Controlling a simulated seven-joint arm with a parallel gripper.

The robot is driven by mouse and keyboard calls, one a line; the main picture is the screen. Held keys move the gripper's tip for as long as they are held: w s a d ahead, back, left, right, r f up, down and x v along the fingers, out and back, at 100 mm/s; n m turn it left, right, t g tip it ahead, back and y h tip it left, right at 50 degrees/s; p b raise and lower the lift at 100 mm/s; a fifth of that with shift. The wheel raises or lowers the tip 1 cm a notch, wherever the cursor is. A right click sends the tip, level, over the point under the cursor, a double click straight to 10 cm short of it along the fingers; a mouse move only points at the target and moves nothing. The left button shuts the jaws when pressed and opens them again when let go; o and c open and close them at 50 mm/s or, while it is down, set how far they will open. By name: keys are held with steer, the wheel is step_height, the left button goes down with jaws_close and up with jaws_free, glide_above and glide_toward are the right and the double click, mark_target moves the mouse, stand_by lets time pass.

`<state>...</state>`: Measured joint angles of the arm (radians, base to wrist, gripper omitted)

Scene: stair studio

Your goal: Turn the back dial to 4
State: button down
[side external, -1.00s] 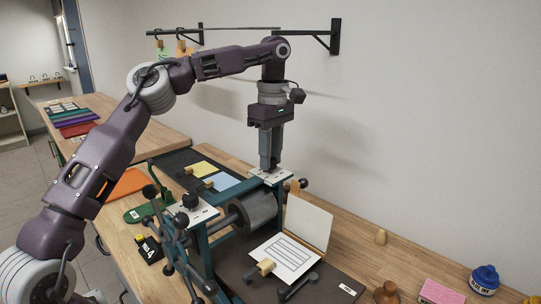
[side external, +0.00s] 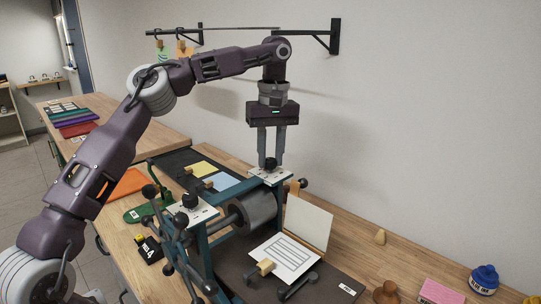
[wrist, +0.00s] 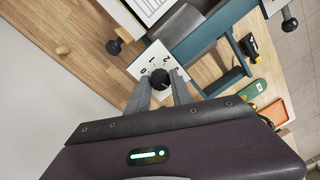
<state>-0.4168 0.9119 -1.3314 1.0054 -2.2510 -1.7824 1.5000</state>
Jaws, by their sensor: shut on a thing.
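The back dial is a dark round knob (side external: 270,163) on a white plate (side external: 257,174) at the far end of the press frame. My gripper (side external: 271,160) points straight down over it, its two fingers showing side by side. In the wrist view the knob (wrist: 160,78) sits between the fingertips (wrist: 160,88), and my gripper is shut on it. Small dark marks show on the plate (wrist: 148,62) around the knob; I cannot read surely which one it points to. The front dial (side external: 190,201) sits on its own white plate nearer the arm, untouched.
The press has a grey roller (side external: 255,211) and a spoked wheel (side external: 172,235). A printed sheet (side external: 285,258) lies on its bed beside an upright white card (side external: 309,221). The wall stands behind.

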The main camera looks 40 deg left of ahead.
stand_by(0.4)
steer(key=c, duration=1.1)
jaws_free()
